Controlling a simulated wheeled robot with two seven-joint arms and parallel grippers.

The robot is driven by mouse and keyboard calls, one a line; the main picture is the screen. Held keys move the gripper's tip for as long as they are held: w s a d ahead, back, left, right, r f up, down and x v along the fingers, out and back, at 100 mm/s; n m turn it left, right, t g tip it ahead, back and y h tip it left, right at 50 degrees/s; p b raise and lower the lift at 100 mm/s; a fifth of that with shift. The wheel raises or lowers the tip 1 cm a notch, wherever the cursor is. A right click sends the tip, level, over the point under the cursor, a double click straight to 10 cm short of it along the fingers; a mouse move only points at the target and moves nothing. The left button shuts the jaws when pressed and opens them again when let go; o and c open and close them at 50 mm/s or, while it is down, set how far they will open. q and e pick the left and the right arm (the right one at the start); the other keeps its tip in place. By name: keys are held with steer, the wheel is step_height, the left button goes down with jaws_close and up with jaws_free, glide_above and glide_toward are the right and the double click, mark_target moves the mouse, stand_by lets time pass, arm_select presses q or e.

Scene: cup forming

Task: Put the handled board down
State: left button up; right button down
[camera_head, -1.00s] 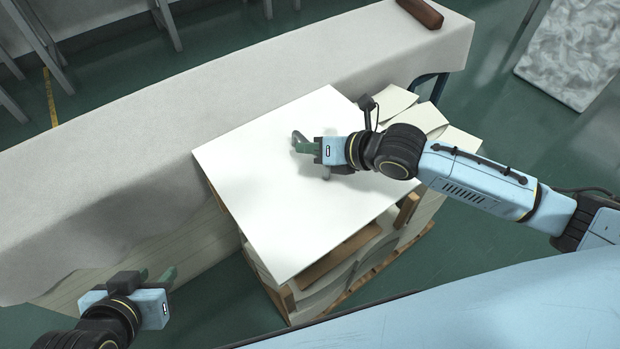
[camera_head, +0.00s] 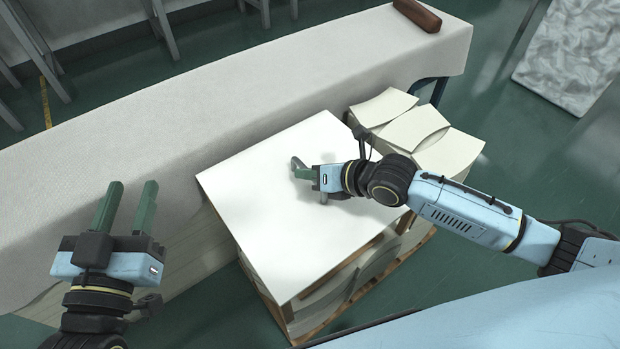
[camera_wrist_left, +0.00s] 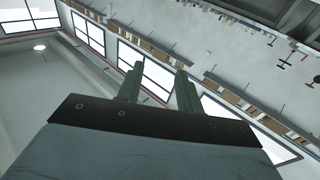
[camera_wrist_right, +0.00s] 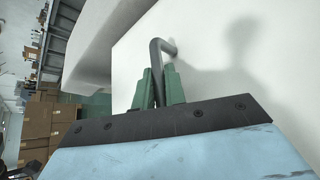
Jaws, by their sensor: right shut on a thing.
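The handled board (camera_head: 265,215) is a flat white panel. It lies on or just above a stack of sheets on a wooden pallet; I cannot tell whether it touches. Its grey bar handle (camera_wrist_right: 160,46) stands up from its face. My right gripper (camera_head: 304,172) is shut on this handle; in the right wrist view the green fingers (camera_wrist_right: 160,88) sit on both sides of the bar. My left gripper (camera_head: 125,207) is open and empty, left of the board, its two green fingers apart. The left wrist view also shows its fingers (camera_wrist_left: 158,88) spread against the ceiling.
A long table under a pale cloth (camera_head: 240,85) runs behind the board, with a brown block (camera_head: 418,15) at its far right end. Curved pale sheets (camera_head: 415,132) lie right of the board. Stacked cardboard boxes (camera_wrist_right: 48,128) show in the right wrist view.

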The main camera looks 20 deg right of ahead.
arm_select(q)
steer(key=shift+s+d+r+t+h, duration=0.1)
steer(key=shift+s+r+t+h, duration=0.1)
steer(key=shift+r+t, duration=0.35)
steer(key=shift+s+d+r+t+h, duration=0.1)
steer(key=shift+r+t+h, duration=0.15)
steer(key=shift+r, duration=0.45)
arm_select(e)
steer(key=shift+f, duration=0.55)
steer(key=shift+f, duration=0.1)
steer(key=c, duration=1.5)
jaws_free()
steer(key=shift+f, duration=0.1)
arm_select(q)
steer(key=shift+r, duration=0.2)
arm_select(e)
steer(key=shift+o, duration=0.2)
